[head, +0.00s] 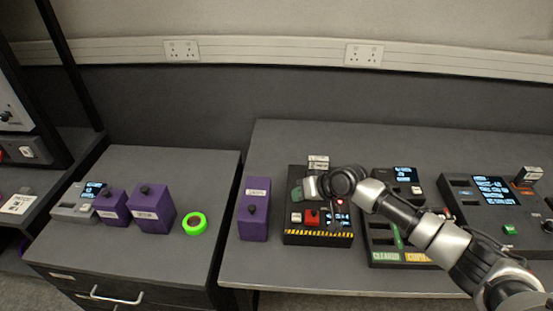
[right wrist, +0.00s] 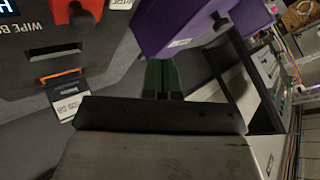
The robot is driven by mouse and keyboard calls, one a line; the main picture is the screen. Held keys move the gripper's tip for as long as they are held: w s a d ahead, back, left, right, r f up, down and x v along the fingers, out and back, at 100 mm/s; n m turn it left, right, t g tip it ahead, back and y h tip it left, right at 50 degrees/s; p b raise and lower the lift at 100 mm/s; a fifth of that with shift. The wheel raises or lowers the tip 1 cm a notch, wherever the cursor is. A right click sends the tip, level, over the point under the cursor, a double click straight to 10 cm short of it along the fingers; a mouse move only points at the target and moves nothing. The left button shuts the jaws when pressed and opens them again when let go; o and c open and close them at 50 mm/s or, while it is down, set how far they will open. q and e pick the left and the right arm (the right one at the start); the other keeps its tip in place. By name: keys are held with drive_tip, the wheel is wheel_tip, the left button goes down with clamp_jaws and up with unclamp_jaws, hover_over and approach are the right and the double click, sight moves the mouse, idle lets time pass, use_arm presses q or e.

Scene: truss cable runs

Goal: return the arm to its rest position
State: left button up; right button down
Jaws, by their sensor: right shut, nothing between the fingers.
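My right arm comes in from the lower right of the head view. Its right gripper (head: 296,194) is over the left part of a black box with a yellow-striped front edge (head: 318,238). The green fingers also show in the right wrist view (right wrist: 161,76), close together, with nothing between them. The gripper hides part of the box's top. The right wrist view also shows a dark device with lettering (right wrist: 30,50). My left gripper is not in view.
A purple block (head: 255,222) stands left of the black box. More devices with small screens (head: 493,190) are on the right. On the left cabinet are purple blocks (head: 153,212) and a green ring (head: 186,223). A gap separates the cabinet from the table.

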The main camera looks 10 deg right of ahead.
drive_tip(key=s+a+f+n+g, duration=0.15)
drive_tip(key=s+a, duration=0.25)
drive_tip(key=s, duration=0.5)
drive_tip(key=s+a+f+n, duration=0.2)
drive_tip(key=s+a+f, duration=0.15)
drive_tip(key=s, duration=0.55)
drive_tip(key=s+d+r+m+h, duration=0.1)
drive_tip(key=s+d+h, duration=0.2)
drive_tip(key=s+d, duration=0.35)
drive_tip(key=s+d+r+m+h, duration=0.2)
drive_tip(key=s+d+h, duration=0.2)
drive_tip(key=s, duration=0.6)
wheel_tip(320, 180, down, 27)
drive_tip(key=s+g, duration=0.1)
drive_tip(key=g, duration=0.1)
drive_tip(key=s+d+f+g, duration=0.1)
drive_tip(key=s+d+f, duration=0.1)
drive_tip(key=s+f, duration=1.3)
drive_tip(key=shift+s+d+f+n, duration=0.35)
drive_tip(key=shift+s+d+n, duration=0.1)
drive_tip(key=shift+s, duration=0.15)
